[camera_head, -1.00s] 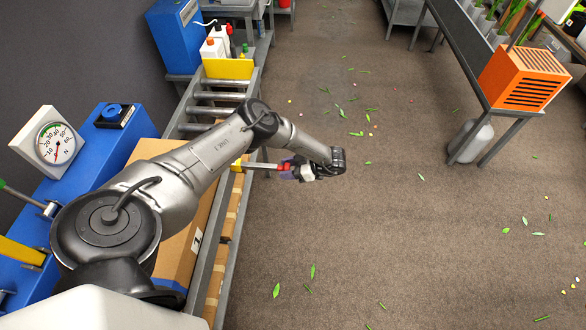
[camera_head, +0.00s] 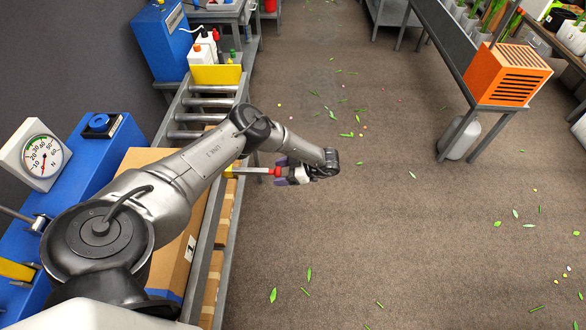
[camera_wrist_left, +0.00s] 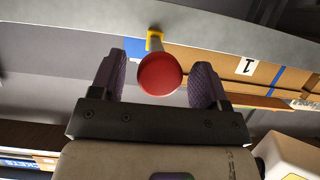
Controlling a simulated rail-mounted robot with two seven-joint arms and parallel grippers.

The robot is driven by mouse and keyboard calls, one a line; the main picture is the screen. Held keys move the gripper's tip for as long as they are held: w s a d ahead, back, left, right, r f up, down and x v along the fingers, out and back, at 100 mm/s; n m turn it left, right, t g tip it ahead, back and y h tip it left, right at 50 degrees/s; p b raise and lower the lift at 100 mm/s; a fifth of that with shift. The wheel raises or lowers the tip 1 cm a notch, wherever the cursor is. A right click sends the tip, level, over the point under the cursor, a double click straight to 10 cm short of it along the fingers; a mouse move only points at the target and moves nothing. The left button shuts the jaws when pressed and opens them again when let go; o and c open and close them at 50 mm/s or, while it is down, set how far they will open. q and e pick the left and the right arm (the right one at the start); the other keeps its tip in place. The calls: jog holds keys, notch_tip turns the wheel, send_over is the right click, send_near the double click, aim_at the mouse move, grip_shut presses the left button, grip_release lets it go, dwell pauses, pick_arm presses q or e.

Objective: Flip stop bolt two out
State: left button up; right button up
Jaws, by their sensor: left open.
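A stop bolt (camera_head: 250,171) with a red knob (camera_head: 277,171) and a yellow mount (camera_head: 229,172) sticks out sideways from the conveyor's side rail, over the floor. In the left wrist view the red knob (camera_wrist_left: 160,75) faces the camera, with its yellow mount (camera_wrist_left: 154,36) behind. My left gripper (camera_head: 282,171) is open at the bolt's outer end. In the wrist view its two purple-padded fingers (camera_wrist_left: 157,84) stand either side of the knob, with gaps showing. No number shows on this bolt. My right gripper is not in view.
Cardboard cartons (camera_head: 180,262) lie on the conveyor beside my left arm, one labelled 1. A blue machine with a dial gauge (camera_head: 45,160) stands at left. Bottles in a yellow-fronted holder (camera_head: 216,75) are beyond the rollers. The floor (camera_head: 400,230) right of the gripper is open, with scattered leaves.

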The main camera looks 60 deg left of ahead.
pick_arm(q)
jog(key=v, duration=1.3)
jog(key=shift+w+r, duration=0.1)
jog(key=shift+r, duration=0.05)
